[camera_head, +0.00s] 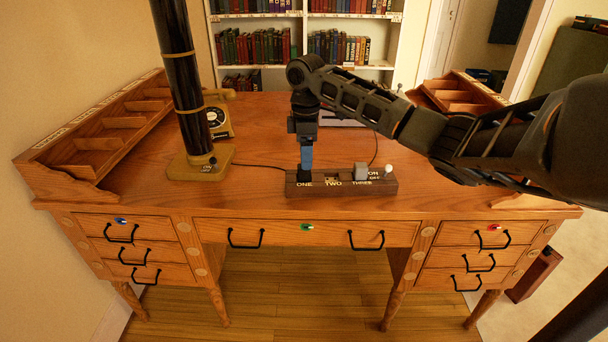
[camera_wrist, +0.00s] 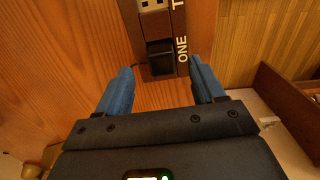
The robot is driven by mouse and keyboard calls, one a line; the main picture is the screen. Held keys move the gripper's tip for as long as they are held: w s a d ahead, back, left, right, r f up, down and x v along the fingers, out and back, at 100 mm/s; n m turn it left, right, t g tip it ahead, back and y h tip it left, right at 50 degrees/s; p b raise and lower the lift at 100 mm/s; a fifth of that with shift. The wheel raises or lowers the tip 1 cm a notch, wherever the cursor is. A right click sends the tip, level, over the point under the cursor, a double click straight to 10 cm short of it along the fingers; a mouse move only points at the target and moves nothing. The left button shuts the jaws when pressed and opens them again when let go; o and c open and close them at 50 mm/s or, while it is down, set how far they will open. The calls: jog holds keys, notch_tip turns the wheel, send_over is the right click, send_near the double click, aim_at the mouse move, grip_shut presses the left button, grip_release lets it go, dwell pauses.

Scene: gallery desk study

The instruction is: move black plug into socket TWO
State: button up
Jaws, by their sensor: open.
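A dark brown power strip (camera_head: 330,188) labelled ONE, TWO and THREE lies on the desk. My gripper (camera_head: 305,168) points down over the socket ONE end, its blue fingers open. In the wrist view the black plug (camera_wrist: 160,58) sits at socket ONE, between the lines of my two fingertips (camera_wrist: 160,68); I cannot tell whether they touch it. A grey plug (camera_head: 361,172) stands at socket THREE.
A white-tipped switch (camera_head: 388,170) is at the strip's right end. Thin cables run over the desk (camera_head: 262,140) to the strip. A black column on a brass base (camera_head: 200,164) and an old telephone (camera_head: 218,120) stand left. Wooden pigeonholes (camera_head: 100,140) line the left side.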

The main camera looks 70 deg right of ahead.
aim_at(304, 176)
notch_tip(304, 176, down, 5)
dwell(0.3)
jog(key=c, duration=1.1)
